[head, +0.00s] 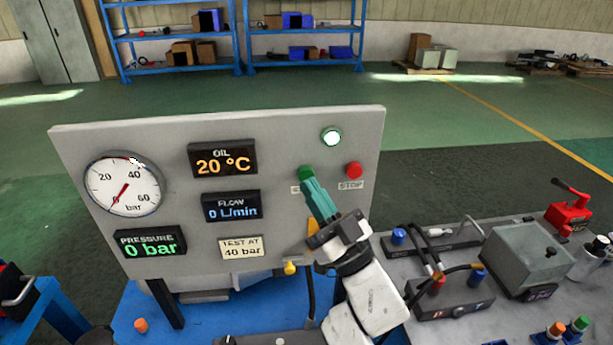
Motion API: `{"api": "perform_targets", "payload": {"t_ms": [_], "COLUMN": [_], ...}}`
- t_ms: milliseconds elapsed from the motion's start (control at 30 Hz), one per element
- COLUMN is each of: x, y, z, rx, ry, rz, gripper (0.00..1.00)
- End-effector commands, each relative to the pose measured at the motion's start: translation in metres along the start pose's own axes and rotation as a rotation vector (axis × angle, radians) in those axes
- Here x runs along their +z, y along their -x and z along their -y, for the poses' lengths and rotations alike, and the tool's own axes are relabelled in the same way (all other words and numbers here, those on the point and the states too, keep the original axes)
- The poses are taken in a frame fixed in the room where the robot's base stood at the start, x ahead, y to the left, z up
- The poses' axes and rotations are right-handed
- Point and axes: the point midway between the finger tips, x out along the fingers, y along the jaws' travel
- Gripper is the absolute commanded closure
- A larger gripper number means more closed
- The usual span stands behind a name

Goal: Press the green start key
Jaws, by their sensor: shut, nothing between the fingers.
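The green start key (306,172) is on the right part of the upright grey panel (280,139). Its lower part and most of its label are hidden behind my gripper (306,183). My gripper is shut and empty, with its teal fingers pointing up at the key. The fingertips overlap the key's lower edge in the picture; I cannot tell whether they touch it. The red stop key (353,170) sits to the right, above a STOP label. A lamp (331,136) above the two keys glows whitish green.
The panel has a gauge (122,185) near zero, an oil display (223,159) at 20 °C, a flow display (231,206) at 0 L/min and a pressure display (150,243) at 0 bar. A grey box (525,258) and hose fittings stand right of my arm.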

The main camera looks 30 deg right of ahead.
Motion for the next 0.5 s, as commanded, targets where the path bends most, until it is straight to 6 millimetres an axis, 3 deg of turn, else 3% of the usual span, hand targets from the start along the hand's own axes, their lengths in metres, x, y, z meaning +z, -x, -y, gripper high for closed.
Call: {"api": "perform_targets", "payload": {"t_ms": [267, 500], "x": [-0.001, -0.011], "y": [0.002, 0.017], "z": [0.002, 0.013], "rx": [-0.001, -0.002], "ry": [0.000, -0.001], "rz": [-0.001, -0.001], "gripper": [1.00, 1.00]}}
